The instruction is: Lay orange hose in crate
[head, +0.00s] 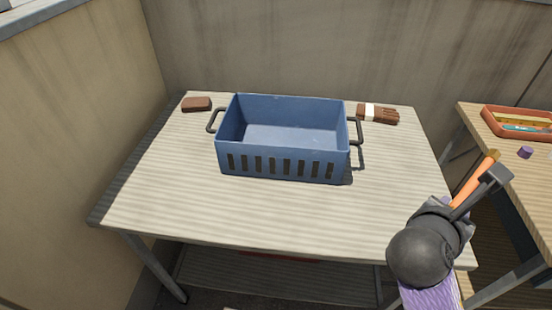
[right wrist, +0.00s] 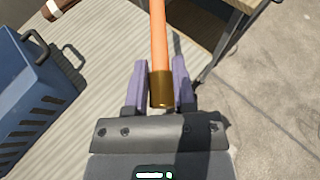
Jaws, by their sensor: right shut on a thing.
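A blue crate (head: 283,163) with slotted front and dark side handles stands on the striped table; its inside looks empty. Part of it shows at the left of the right wrist view (right wrist: 38,85). My right gripper (head: 490,180) is at the table's front right corner, to the right of the crate and apart from it. It is shut on the orange hose (right wrist: 158,40), gripping it near its brass end (right wrist: 161,88). In the head view a short length of the hose (head: 474,180) shows beside the fingers. My left gripper is not in view.
The striped table (head: 250,215) has free room in front of the crate. A second table at right holds an orange tray (head: 515,124) and a purple piece (head: 525,152). Walls stand behind and left.

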